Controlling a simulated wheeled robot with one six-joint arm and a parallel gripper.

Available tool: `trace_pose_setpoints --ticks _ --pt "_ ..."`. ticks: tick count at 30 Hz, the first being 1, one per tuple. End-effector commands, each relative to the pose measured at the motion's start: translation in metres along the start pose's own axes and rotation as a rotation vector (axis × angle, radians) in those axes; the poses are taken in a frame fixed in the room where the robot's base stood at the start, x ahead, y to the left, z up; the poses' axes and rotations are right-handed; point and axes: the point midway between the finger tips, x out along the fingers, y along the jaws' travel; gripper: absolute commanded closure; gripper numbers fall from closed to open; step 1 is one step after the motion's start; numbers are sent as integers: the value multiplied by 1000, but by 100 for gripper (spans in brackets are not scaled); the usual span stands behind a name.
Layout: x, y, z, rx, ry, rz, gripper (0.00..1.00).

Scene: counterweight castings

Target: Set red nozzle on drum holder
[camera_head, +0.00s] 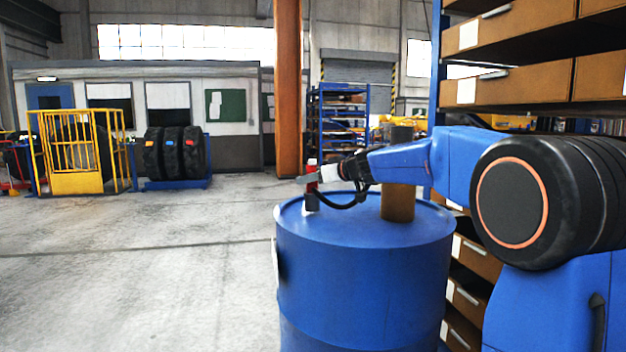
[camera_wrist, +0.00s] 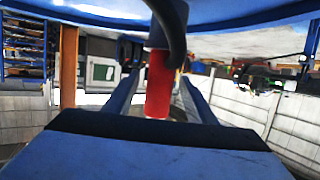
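The red nozzle (camera_head: 312,162) stands upright at the left side of the blue drum's top, above a small dark holder (camera_head: 312,203). My gripper (camera_head: 307,178) reaches in level from the right at the nozzle's height. In the wrist view, which looks upside down, the red nozzle (camera_wrist: 159,88) meets the dark holder (camera_wrist: 166,20). It lies between the two blue fingers of my gripper (camera_wrist: 160,82), with a narrow gap seen on each side, so the fingers look open around it. A black cable partly covers the holder and the nozzle's joint.
The blue drum (camera_head: 365,285) stands in front of me. A brown cylinder (camera_head: 398,203) stands on it, behind my wrist. Shelving with brown boxes (camera_head: 520,85) rises at the right. The floor (camera_head: 150,265) at left is clear.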

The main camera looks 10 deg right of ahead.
Motion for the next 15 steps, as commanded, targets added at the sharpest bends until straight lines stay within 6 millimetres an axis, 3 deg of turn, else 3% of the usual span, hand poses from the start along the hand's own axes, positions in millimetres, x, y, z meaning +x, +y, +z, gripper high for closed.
trace_pose_setpoints --ticks 8,15 --pt "-7 0 1 1 -1 0 49" --pt "-46 0 0 1 1 2 49"
